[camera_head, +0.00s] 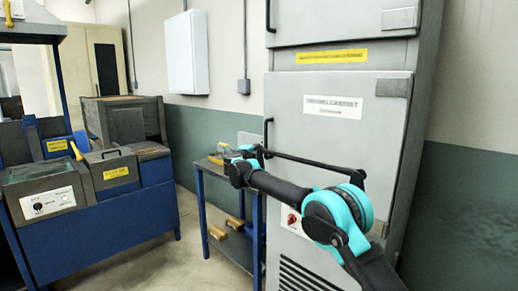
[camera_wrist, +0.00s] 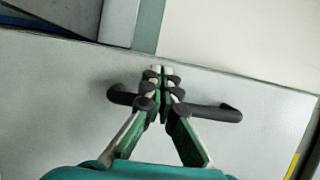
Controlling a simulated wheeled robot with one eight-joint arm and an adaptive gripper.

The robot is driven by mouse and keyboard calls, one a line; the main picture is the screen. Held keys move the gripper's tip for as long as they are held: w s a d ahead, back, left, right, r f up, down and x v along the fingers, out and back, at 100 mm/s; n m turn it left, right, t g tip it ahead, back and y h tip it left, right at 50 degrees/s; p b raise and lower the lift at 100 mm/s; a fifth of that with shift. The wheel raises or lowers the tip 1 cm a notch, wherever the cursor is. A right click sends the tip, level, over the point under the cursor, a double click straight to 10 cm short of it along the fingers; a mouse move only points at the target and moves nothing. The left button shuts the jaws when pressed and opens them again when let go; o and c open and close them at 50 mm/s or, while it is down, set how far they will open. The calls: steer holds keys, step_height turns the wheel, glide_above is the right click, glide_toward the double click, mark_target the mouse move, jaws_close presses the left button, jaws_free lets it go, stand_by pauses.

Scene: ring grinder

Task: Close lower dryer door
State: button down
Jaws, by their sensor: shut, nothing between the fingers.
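The lower dryer door (camera_head: 335,125) is a grey panel with a white label on the tall cabinet. In the head view it looks shut or nearly shut; I cannot tell if a small gap remains. Its black handle (camera_head: 268,132) is upright near the left edge. In the wrist view the handle (camera_wrist: 215,112) crosses behind my fingers, over the pale door face (camera_wrist: 60,120). My gripper (camera_wrist: 160,72) is shut and empty, in front of the handle near the door edge. Whether it touches the door is unclear. In the head view, the fingertips are hard to make out.
The upper door (camera_head: 340,15) is above, with a yellow label (camera_head: 332,56) between the doors. A blue-framed side table (camera_head: 215,175) stands left of the cabinet. A blue machine (camera_head: 120,210) stands further left. Open floor (camera_head: 180,260) lies between them.

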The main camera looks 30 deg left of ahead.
steer(key=s+a, duration=0.1)
steer(key=s, duration=0.7)
steer(key=shift+s+a, duration=0.35)
steer(key=shift+a, duration=0.05)
steer(key=shift+s+f, duration=0.1)
